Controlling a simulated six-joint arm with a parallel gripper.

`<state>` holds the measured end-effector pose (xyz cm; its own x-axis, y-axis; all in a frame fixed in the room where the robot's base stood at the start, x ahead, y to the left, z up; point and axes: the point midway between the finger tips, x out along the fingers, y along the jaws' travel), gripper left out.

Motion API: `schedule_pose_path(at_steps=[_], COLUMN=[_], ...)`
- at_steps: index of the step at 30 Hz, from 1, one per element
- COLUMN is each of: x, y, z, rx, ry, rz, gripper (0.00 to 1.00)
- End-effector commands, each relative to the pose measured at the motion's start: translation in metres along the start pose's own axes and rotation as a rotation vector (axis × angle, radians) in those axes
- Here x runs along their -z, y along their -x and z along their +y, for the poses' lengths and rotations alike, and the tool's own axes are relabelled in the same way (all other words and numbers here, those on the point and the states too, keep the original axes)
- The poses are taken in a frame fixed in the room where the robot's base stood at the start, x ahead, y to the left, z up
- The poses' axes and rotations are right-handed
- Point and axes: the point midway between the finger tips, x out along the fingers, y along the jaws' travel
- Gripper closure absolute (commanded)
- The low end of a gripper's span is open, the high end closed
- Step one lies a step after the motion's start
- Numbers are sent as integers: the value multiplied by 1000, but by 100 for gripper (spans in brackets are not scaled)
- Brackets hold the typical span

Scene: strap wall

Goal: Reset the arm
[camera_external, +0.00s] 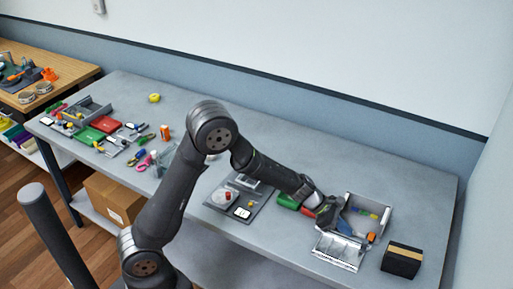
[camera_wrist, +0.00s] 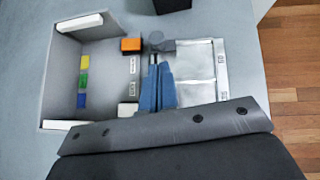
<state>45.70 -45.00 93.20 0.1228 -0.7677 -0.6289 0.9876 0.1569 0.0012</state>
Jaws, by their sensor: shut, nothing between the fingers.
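My gripper (camera_external: 339,226) is at the right part of the grey table, low over the grey open box and the silver-white tray beside it. In the wrist view, two blue fingers (camera_wrist: 157,68) are together with nothing visible between them. They lie along the border between the grey box (camera_wrist: 58,78) on the left and the tray (camera_wrist: 222,68) on the right. An orange block (camera_wrist: 131,44) is just left of the fingertips. I cannot tell whether the fingers touch anything. My dark wrist hides the lower part of that view.
A black box with a tan stripe (camera_external: 402,259) stands at the right. A dark tray (camera_external: 252,211) with a red-topped round part is left of my gripper, beside a green block (camera_external: 288,201). Several tools and bins lie at far left. The table's back middle is clear.

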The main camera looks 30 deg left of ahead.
Motion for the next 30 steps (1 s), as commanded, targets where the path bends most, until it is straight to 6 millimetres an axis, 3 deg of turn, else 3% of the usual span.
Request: schedule_pose_path(at_steps=[6, 12, 23, 30], x=[2, 3, 3, 4], y=[35, 47, 47, 24], z=[1, 1, 0, 0], rx=[-3, -1, -1, 2], ry=[3, 4, 4, 3], rz=[2, 3, 4, 5], gripper=[100, 100, 100, 100])
